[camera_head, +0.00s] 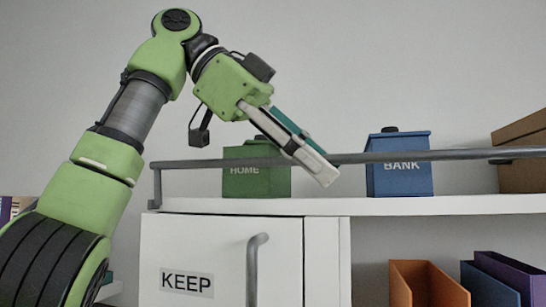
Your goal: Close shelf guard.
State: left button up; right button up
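The shelf guard is a grey metal bar (440,155) running across the front of the upper shelf. Its left end bends down to the shelf edge near the door's top left corner, and its right end runs out of view. The bar crosses in front of the green HOME box (256,180) and the blue BANK box (400,180). My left gripper (315,163) reaches down from the upper left, between the boxes, with its pale finger crossing in front of the bar. Whether the fingers are shut on the bar cannot be told. My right gripper is out of view.
A brown box (522,172) stands at the upper shelf's right end. Below is a white door (215,238) labelled KEEP with a grey handle (252,268). Orange (425,284), blue (488,284) and purple (512,268) holders stand in the lower right compartment. The wall above is clear.

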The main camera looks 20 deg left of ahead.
pick_arm(q)
jog(key=shift+a+r, duration=0.3)
jog(key=s+a, duration=0.4)
jog(key=a, duration=0.8)
jog(key=shift+w+r, duration=0.1)
jog(key=shift+d, duration=0.2)
